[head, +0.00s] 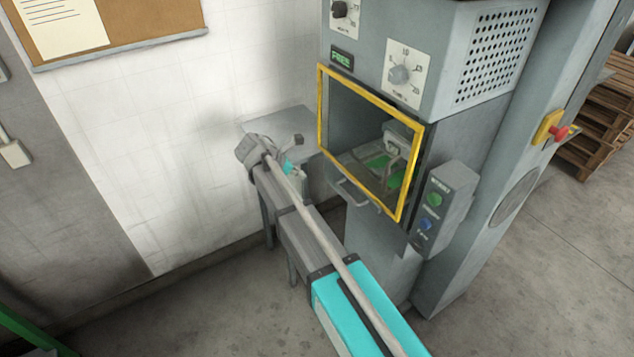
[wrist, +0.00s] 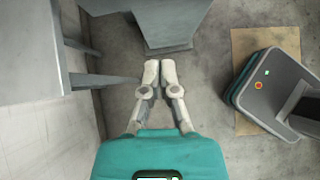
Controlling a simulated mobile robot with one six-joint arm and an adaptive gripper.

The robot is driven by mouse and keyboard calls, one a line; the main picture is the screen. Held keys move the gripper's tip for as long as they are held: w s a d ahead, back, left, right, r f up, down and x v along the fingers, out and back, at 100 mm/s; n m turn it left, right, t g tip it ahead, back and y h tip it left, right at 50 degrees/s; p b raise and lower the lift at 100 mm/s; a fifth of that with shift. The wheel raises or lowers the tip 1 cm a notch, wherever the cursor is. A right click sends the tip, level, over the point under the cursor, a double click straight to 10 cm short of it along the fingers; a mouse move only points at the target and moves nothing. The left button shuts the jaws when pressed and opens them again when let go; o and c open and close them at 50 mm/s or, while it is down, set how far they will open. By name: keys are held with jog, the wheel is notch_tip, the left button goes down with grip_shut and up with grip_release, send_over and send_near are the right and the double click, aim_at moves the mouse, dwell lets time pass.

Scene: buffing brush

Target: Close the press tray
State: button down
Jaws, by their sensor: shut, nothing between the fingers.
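I cannot tell exactly how far out the tray stands. My gripper (head: 293,169) is left of the handle and apart from it, in front of the small side table; its fingers are hard to make out there. In the wrist view my gripper (wrist: 158,75) has its two pale fingertips together, empty, above the floor. The tray does not show clearly in the wrist view.
The grey press body (head: 465,130) carries a control box (head: 442,210) with green and blue buttons right of the opening. A small grey table (head: 268,122) stands against the white wall. Pallets (head: 598,120) are at the far right.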

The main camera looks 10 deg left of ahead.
jog(key=s+f+n+t+h+b, duration=0.1)
jog(key=s+f+t+h+b, duration=0.3)
jog(key=b, duration=1.1)
notch_tip(320, 180, down, 2)
jog(key=shift+s+d+f+t, duration=0.1)
jog(key=shift+s+d+t, duration=0.05)
jog(key=shift+s+t, duration=0.7)
jog(key=shift+d, duration=0.1)
jog(key=b, duration=0.3)
send_near(351, 184)
jog(key=w+d+f, duration=0.1)
jog(key=w+f, duration=0.1)
jog(key=shift+w+d, duration=0.25)
jog(key=shift+d, duration=0.2)
jog(key=shift+w+d+r, duration=0.1)
jog(key=shift+w+d, duration=0.85)
jog(key=shift+d, duration=0.1)
